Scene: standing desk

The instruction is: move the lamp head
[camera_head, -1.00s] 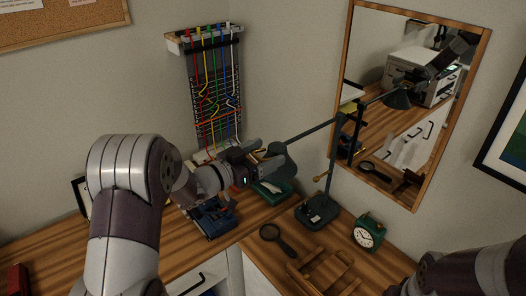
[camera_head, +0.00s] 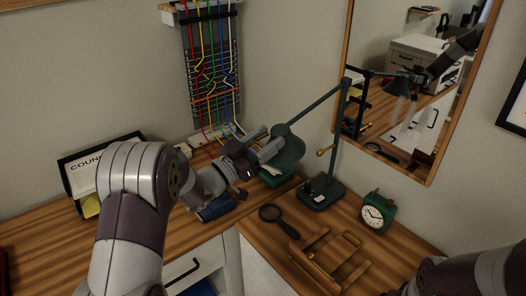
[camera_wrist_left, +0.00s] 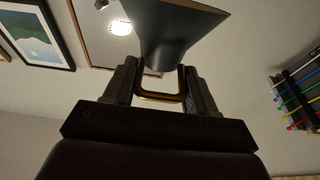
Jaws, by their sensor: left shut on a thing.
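The dark green desk lamp stands on its base (camera_head: 322,194) on the right-hand stretch of desk, its post upright. Its arm slopes down leftward to the lamp head (camera_head: 290,150), a cone-shaped shade. My left gripper (camera_head: 262,150) is at the left side of the head. In the left wrist view, the dark lamp head (camera_wrist_left: 176,30) is above the fingers, and a brass U-shaped handle (camera_wrist_left: 160,97) sits between them. My left gripper (camera_wrist_left: 160,88) is shut on this handle. My right arm enters at the lower right of the head view; its gripper is out of frame.
A green clock (camera_head: 376,212), a magnifying glass (camera_head: 278,219) and a wooden rack (camera_head: 328,262) lie around the lamp base. A mirror (camera_head: 408,120) hangs behind it. A board of coloured wires (camera_head: 210,80) is on the back-left wall. A blue object (camera_head: 218,207) lies under my left gripper.

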